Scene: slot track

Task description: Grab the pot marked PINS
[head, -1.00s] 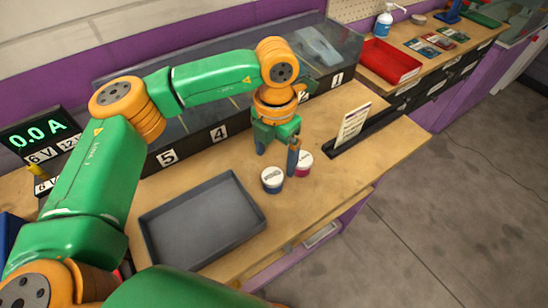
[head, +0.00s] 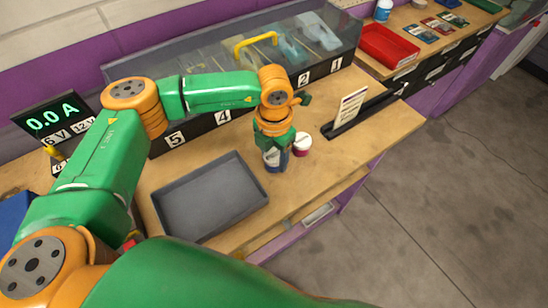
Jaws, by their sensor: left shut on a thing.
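Two small white-lidded pots stand close together on the wooden bench. The pot with the dark blue band (head: 269,157) is partly hidden by my left gripper (head: 277,161). That gripper points down over the pot and is shut on it, with the pot at bench height. I cannot tell whether it is clear of the bench. The pot with the pink band (head: 302,144) is just to the right, very near the gripper. The writing on both lids is too small or hidden to read. My right gripper is not in view.
A grey tray (head: 176,222) lies left of the pots. Behind stands a clear-covered case with numbered labels and a yellow handle (head: 256,43). A white card (head: 351,104) stands in a black holder at right. A red tray (head: 387,49) is farther back. Bench right of the pots is clear.

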